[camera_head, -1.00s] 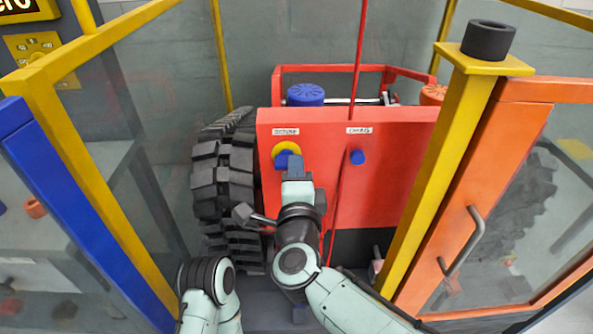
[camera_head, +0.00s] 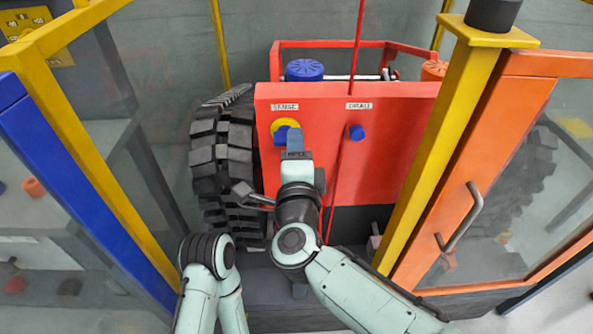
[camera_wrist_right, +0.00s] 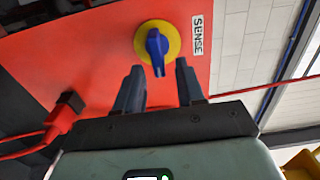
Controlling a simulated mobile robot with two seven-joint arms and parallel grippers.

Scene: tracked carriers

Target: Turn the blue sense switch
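The blue sense switch (camera_head: 281,134) sits on a yellow disc on the red panel (camera_head: 390,110), under the SENSE label. In the right wrist view the switch (camera_wrist_right: 157,47) shows whole, its handle slightly tilted from upright. My right gripper (camera_head: 295,138) is in front of the switch and partly covers it in the head view. In the right wrist view my right gripper (camera_wrist_right: 158,75) is open, with one finger on each side below the switch. The handle's lower end is near the gap between the fingertips; I cannot tell if they touch.
A second blue knob (camera_head: 356,132) under another label is right of the switch. A red cord (camera_head: 345,125) hangs between them. A big black track (camera_head: 222,160) stands left of the panel. A yellow post (camera_head: 440,130) and orange door (camera_head: 480,200) bound the right side.

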